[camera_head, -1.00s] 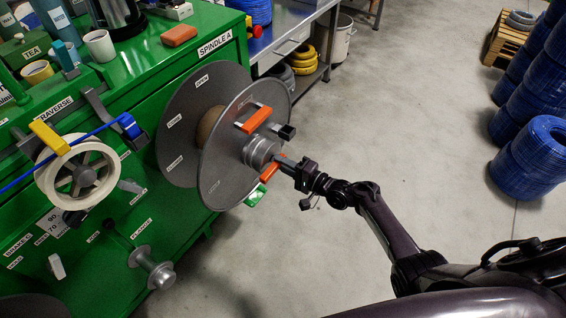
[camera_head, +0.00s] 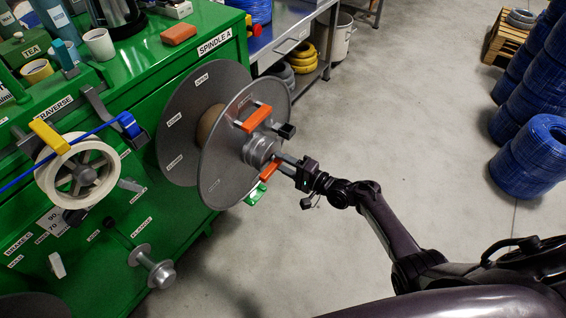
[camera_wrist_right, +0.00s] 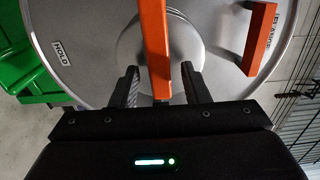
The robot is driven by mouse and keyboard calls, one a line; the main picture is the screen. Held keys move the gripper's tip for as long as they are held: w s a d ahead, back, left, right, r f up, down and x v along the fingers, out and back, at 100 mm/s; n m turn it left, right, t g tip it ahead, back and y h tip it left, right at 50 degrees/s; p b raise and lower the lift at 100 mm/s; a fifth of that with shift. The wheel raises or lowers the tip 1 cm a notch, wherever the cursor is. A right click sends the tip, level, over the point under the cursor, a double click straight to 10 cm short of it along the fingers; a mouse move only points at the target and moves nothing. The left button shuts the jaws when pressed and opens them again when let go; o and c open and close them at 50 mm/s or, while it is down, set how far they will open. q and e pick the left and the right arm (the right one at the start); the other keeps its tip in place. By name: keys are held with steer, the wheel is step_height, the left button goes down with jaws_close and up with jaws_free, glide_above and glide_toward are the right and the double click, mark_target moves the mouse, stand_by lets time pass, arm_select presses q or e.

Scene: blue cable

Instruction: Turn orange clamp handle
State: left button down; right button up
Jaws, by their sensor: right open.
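The orange clamp handle (camera_head: 270,170) is at the hub (camera_head: 262,152) on the front of a grey reel. In the right wrist view the orange bar (camera_wrist_right: 156,50) runs down between the two dark fingers of my right gripper (camera_wrist_right: 163,88). The fingers are apart, one on each side of the bar, with a visible gap on both sides. In the head view my right gripper (camera_head: 283,164) reaches the hub from the right and covers part of the handle. My left gripper is out of view.
A second orange handle (camera_head: 257,118) stands on the reel flange (camera_head: 222,165), with a black knob (camera_head: 286,131) beside it. A green piece (camera_head: 256,194) is below the hub. The green cabinet (camera_head: 120,240) stands at left. Floor to the right is free up to blue cable coils (camera_head: 535,155).

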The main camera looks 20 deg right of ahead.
steer(key=v, duration=0.7)
steer(key=shift+s+d+p, duration=0.2)
steer(key=shift+s+p, duration=0.05)
steer(key=shift+p, duration=0.1)
